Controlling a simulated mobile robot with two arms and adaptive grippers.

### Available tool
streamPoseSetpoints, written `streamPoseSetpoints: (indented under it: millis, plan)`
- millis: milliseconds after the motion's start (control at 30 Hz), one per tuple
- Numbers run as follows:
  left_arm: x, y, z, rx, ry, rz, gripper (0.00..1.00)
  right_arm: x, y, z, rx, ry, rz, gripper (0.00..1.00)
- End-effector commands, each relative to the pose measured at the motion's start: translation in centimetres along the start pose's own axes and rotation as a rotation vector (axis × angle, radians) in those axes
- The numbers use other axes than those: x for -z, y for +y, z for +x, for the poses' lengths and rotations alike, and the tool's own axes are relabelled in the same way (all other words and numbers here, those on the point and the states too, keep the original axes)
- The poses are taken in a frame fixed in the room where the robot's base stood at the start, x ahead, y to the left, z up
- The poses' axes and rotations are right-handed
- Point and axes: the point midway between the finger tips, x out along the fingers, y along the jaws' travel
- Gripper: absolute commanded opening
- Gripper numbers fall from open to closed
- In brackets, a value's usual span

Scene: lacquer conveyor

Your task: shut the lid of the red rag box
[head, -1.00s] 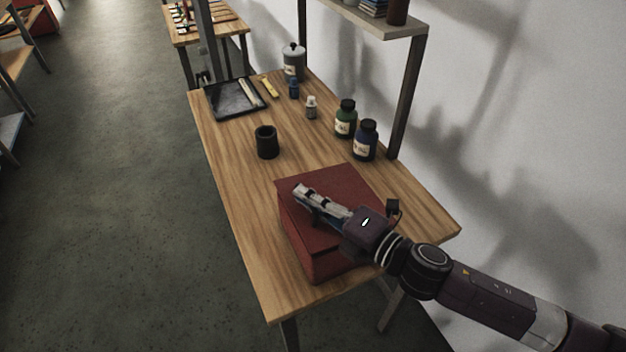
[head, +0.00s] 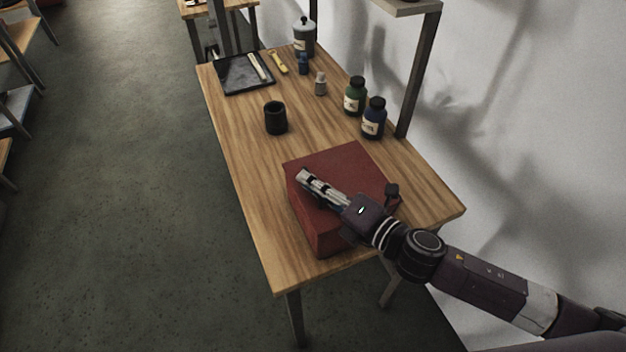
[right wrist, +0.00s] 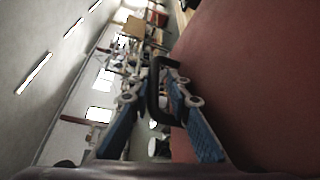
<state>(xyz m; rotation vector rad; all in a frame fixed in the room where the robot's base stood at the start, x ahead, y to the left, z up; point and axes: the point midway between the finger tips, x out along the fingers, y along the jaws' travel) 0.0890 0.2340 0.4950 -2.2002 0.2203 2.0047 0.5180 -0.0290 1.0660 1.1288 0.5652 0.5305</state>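The red rag box (head: 335,228) sits at the near end of the wooden table. Its red top (head: 345,163) looks roughly flat, but my right arm covers part of it, so I cannot tell whether the lid is fully down. My right gripper (head: 303,175) lies over the top, fingers pointing to its left edge. In the right wrist view the gripper (right wrist: 153,88) has its blue-padded fingers apart. A dark bracket-like handle (right wrist: 155,95) shows between them, beside the large red surface (right wrist: 250,80); contact is unclear. My left gripper is not in view.
A black cup (head: 276,118) stands beyond the box. A dark tray (head: 235,86) lies farther back. A shelf post (head: 420,75) rises at the right edge.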

Motion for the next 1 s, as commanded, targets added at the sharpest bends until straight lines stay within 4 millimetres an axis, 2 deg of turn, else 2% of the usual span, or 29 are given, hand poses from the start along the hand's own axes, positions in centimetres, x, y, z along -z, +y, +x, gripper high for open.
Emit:
streamPoseSetpoints:
  millis: [33, 233, 367, 700, 1000]
  plan:
    - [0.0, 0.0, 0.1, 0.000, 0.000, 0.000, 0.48, 0.2, -0.5, -0.1, 0.008, 0.003, 0.005, 0.16]
    - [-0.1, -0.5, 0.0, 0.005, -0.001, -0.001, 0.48, 0.1, -0.4, -0.1, 0.007, 0.002, 0.004, 0.16]
    - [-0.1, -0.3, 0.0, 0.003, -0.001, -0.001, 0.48, 0.1, -0.4, -1.0, 0.008, 0.000, 0.003, 0.16]
    - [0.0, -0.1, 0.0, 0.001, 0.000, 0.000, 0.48, 0.2, -0.4, -5.9, 0.009, 0.001, 0.004, 0.16]
    - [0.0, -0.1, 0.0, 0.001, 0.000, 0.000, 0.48, 0.2, -0.2, -9.3, 0.004, 0.001, 0.004, 0.16]
